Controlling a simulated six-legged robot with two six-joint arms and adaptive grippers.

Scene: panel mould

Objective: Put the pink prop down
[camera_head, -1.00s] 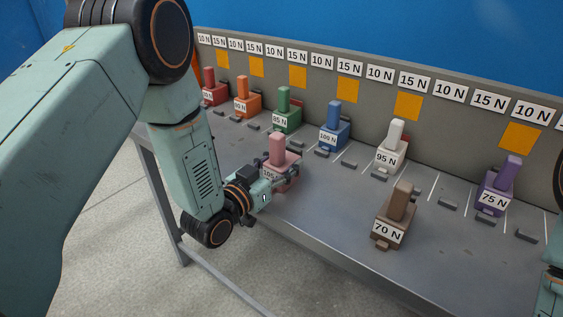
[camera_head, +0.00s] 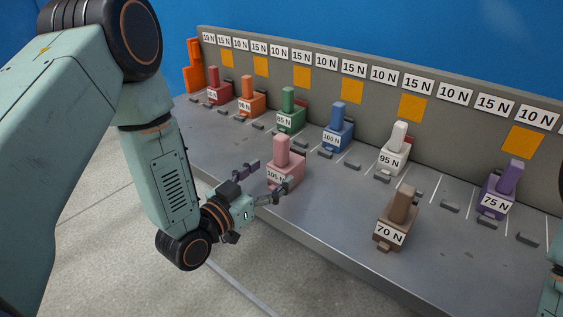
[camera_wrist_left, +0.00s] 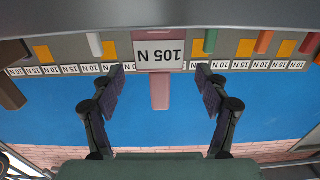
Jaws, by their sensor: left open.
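The pink prop (camera_head: 283,151), labelled 105 N, stands upright on the grey bench near its front edge. My left gripper (camera_head: 269,178) is open, its fingers spread on the front side of the prop and apart from it. In the left wrist view, which is upside down, the pink prop (camera_wrist_left: 160,92) shows centred between the two spread fingers, with clear gaps on both sides. My right gripper is out of view; only a bit of my right arm shows at the right edge.
Red (camera_head: 214,85), orange (camera_head: 249,99), green (camera_head: 289,112), blue (camera_head: 338,126), white (camera_head: 396,149) and purple (camera_head: 501,188) props stand along the bench's back. A brown prop (camera_head: 397,220) stands forward, right of the pink one. Bare bench (camera_head: 335,215) lies between them.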

